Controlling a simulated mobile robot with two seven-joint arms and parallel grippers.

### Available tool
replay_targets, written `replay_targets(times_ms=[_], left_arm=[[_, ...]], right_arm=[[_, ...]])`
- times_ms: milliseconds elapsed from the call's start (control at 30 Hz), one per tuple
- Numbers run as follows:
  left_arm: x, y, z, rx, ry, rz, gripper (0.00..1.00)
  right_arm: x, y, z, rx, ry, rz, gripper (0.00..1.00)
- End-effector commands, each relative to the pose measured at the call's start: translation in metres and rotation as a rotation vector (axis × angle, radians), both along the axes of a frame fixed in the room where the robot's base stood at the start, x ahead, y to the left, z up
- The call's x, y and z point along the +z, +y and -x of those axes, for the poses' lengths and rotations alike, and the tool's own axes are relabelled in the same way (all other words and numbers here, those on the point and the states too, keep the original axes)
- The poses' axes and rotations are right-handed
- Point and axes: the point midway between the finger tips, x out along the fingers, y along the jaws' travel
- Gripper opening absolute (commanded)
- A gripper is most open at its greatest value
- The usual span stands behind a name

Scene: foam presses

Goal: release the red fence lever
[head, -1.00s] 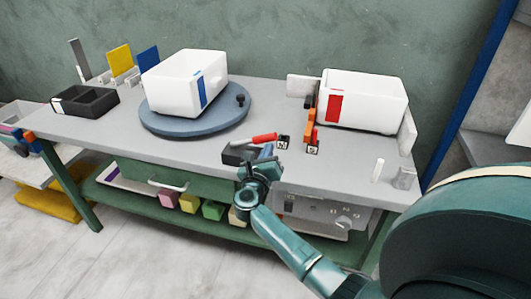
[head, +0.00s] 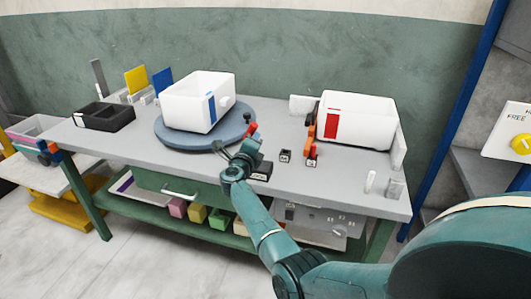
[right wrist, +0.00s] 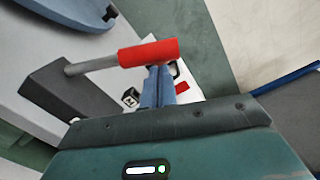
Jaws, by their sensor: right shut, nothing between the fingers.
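The red lever handle (head: 252,128) sits on a grey rod from a dark base block (head: 262,170) at the table's front edge. In the head view the handle stands up and away from the front edge. In the right wrist view the red handle (right wrist: 148,52) lies across the top of my right gripper's blue fingers (right wrist: 159,84), with the dark base (right wrist: 65,92) to the left. My right gripper (head: 246,146) is shut and empty, its fingertips right at the handle; I cannot tell whether they touch. My left gripper is not in view.
A white bin with a blue stripe (head: 197,103) stands on a blue round turntable (head: 170,135) behind the lever. A white bin with a red stripe (head: 365,122) stands at right beside an orange part (head: 310,122). Small marked blocks (head: 286,156) lie between.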

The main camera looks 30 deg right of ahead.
Motion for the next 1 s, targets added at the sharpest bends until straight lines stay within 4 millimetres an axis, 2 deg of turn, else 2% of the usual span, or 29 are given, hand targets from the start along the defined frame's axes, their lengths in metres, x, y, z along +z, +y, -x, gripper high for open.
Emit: replay_targets(times_ms=[100,400,1000], left_arm=[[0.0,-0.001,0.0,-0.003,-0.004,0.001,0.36],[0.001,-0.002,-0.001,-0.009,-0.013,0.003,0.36],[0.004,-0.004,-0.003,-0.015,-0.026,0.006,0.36]], right_arm=[[0.008,0.007,-0.016,0.002,0.076,0.065,0.0],[0.017,0.022,-0.036,0.001,0.237,0.202,0.0],[0.021,0.032,-0.047,0.002,0.332,0.285,0.0]])
